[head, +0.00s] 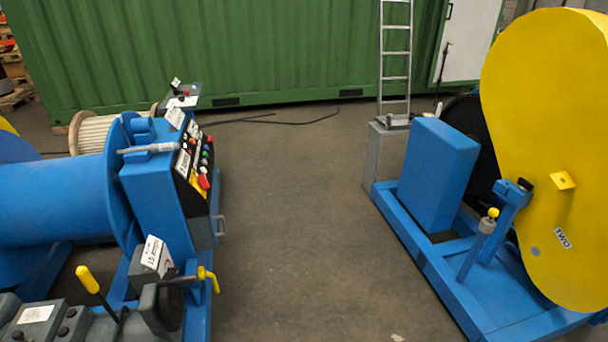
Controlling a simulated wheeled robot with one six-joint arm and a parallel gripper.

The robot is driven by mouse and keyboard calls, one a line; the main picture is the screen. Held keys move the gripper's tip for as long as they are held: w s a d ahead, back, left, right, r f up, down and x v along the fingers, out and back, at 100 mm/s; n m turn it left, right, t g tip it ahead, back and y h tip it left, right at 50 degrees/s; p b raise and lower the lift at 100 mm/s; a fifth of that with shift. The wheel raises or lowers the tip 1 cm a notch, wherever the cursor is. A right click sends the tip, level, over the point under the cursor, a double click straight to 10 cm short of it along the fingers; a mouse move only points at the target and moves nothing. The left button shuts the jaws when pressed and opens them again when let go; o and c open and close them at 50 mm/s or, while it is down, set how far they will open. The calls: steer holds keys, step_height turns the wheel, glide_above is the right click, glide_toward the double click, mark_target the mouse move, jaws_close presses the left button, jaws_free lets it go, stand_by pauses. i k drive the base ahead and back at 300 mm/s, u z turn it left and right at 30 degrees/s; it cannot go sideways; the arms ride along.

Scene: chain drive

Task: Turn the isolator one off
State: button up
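A blue machine (160,185) at the left carries a control panel (184,165) with yellow and black areas. A red switch handle (203,182) sits low on the panel, with several small coloured buttons (207,150) above it. The red handle may be the isolator, but no readable label shows which isolator is number one. Its on or off position is too small to tell. My gripper is not in view.
Yellow levers (88,279) stand at the lower left. At the right, a yellow chain guard (550,150) and a blue box (437,175) sit on a blue frame (430,260). A ladder (396,55) stands behind. The concrete floor (300,220) between the machines is clear.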

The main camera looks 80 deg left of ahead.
mark_target(203, 184)
steer(key=i, duration=1.2)
steer(key=u, duration=3.25)
steer(key=i, duration=1)
steer(key=z, duration=0.4)
steer(key=i, duration=1.45)
steer(key=u, duration=0.4)
